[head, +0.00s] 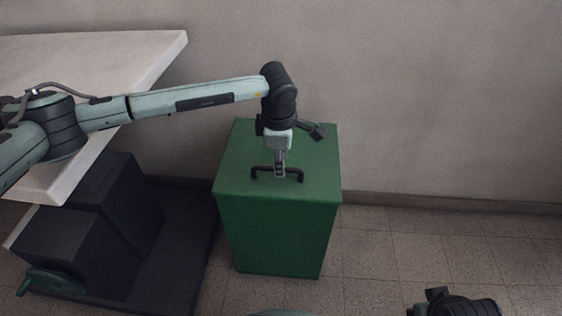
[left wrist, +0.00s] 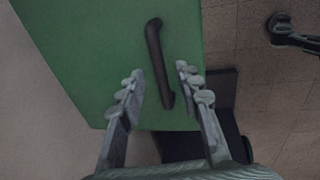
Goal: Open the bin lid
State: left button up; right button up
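The green bin (head: 278,235) stands on the floor, its flat lid (head: 318,172) lying level on top. A dark bar handle (head: 261,169) is fixed near the lid's front edge. My left gripper (head: 280,174) points down at the middle of the handle. In the left wrist view the left gripper's fingers (left wrist: 160,72) are spread, with the handle (left wrist: 155,50) showing between them. I cannot tell whether either finger touches it.
A pale table (head: 110,48) stands at the left, with dark boxes (head: 80,240) below it on a dark base. A bare wall (head: 430,100) is close behind the bin. The tiled floor (head: 400,245) to its right is clear.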

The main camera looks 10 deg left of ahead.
pick_arm(q)
jog(key=shift+w+f, duration=0.15)
jog(key=shift+f, duration=0.55)
grip_shut()
